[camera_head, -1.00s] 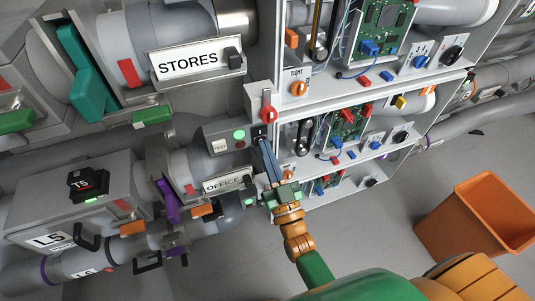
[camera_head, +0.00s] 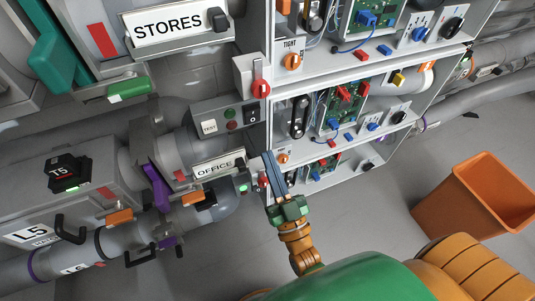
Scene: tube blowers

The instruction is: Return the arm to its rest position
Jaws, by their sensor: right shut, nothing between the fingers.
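My right gripper (camera_head: 268,158) shows below the middle of the head view, at the end of my green and orange arm. Its long blue-grey fingers are shut together with nothing between them. The fingertips point up and lie just right of the OFFICE label (camera_head: 214,168) in the picture, below the grey control box (camera_head: 225,118) with the TEST button and black switch. The fingers overlap the left edge of the lower shelf in the picture. I cannot tell whether they touch it. My left gripper is out of view.
The open shelf unit (camera_head: 365,85) with circuit boards and knobs stands at the upper right. A box with a red switch (camera_head: 260,88) juts out above the gripper. Grey pipes and housings fill the left. An orange bin (camera_head: 475,195) stands on the floor at right. Bare grey floor (camera_head: 365,215) lies between.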

